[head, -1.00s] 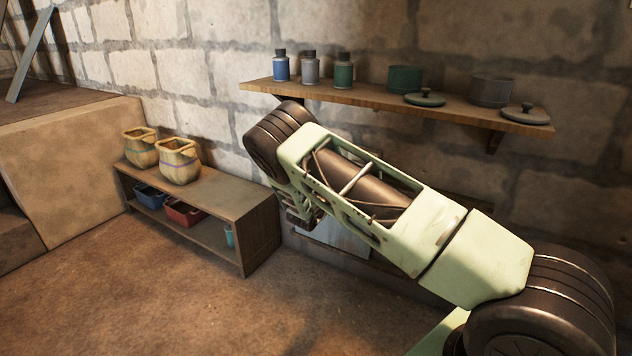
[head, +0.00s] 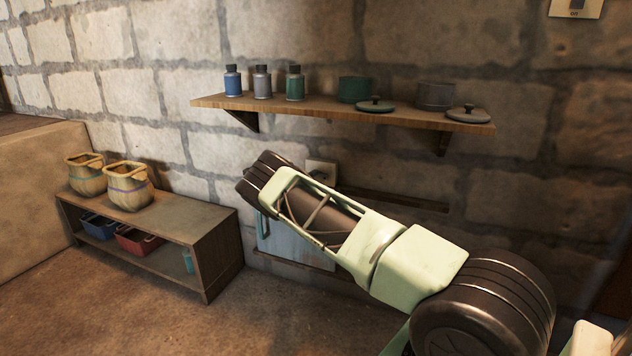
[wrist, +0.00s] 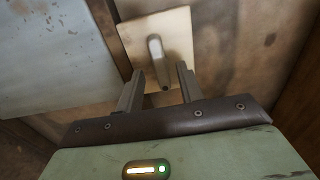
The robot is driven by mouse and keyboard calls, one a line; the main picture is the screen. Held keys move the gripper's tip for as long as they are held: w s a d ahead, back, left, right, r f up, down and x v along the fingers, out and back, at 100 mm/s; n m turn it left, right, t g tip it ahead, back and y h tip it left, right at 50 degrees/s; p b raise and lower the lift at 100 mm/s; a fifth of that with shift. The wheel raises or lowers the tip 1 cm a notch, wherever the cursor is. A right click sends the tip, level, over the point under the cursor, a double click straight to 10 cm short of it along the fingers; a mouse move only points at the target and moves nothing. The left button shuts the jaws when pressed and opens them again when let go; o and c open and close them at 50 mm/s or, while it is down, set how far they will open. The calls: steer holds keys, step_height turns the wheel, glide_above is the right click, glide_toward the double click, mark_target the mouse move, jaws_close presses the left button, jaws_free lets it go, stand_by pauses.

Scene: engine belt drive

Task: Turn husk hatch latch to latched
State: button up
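The lever's free end points toward my gripper (wrist: 159,69). My gripper is open, with one finger on each side of the lever's lower end in the picture. I see no finger clearly touching it, and depth is hard to judge. A pale blue-grey panel (wrist: 50,60), likely the hatch, fills the upper left. In the head view a pale blue panel (head: 290,243) is partly behind my arm, and my gripper is hidden there.
A wall shelf (head: 345,117) with bottles, pots and lids juts out above my arm. A low wooden bench (head: 190,222) with two sacks and bins stands at left. A cream wall plate (head: 322,170) shows just above my forearm. The floor in front is clear.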

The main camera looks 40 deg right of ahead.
mark_target(318, 175)
steer(key=shift+x, duration=1.35)
steer(key=shift+c, duration=0.4)
jaws_close()
